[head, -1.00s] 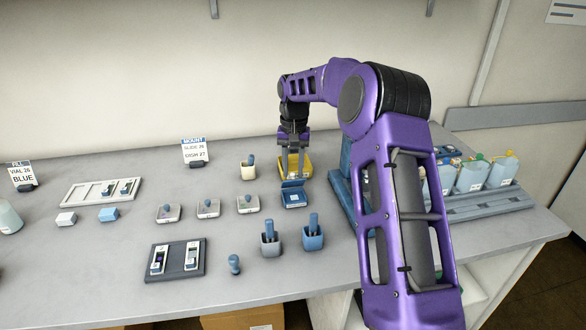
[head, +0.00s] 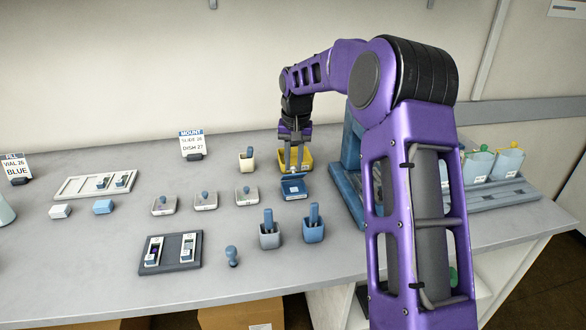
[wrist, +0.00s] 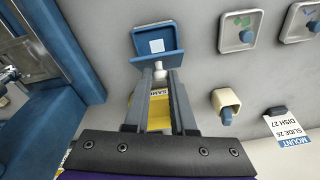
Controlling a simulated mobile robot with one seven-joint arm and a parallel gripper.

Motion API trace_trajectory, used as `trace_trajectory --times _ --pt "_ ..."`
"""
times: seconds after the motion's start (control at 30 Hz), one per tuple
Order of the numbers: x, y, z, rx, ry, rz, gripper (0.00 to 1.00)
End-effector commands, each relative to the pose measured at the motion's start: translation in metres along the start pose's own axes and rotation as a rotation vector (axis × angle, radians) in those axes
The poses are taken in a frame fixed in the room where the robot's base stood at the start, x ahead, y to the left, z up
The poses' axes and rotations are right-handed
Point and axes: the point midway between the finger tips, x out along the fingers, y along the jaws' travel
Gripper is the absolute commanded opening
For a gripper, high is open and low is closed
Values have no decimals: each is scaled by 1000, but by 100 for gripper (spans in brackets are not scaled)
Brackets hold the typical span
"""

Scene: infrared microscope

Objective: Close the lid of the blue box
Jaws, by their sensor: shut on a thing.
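The blue box (head: 295,192) sits on the bench. Its lid (head: 292,177) stands tilted up along the far edge, so the box is open. In the wrist view, the box (wrist: 157,40) is at the top, with the raised lid (wrist: 158,57) on its near side. My gripper (head: 293,168) reaches down just behind the lid. In the wrist view, its fingers (wrist: 160,74) are closed around a small pale knob that appears to join the lid's back. The exact contact is partly hidden.
A yellow box (head: 307,160) stands right behind the blue box, under my gripper. A blue stand (head: 346,185) is close on the right. A cream pot (head: 246,160) and small lidded dishes (head: 246,196) are left. Grey and blue pots (head: 313,232) stand in front.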

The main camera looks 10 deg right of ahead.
Motion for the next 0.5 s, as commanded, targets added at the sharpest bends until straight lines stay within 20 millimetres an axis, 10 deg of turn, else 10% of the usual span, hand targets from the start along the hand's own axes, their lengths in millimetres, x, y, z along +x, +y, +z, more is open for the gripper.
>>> trace_trajectory --times 0.5 --pt "10 8 26 -6 343 -96 0"
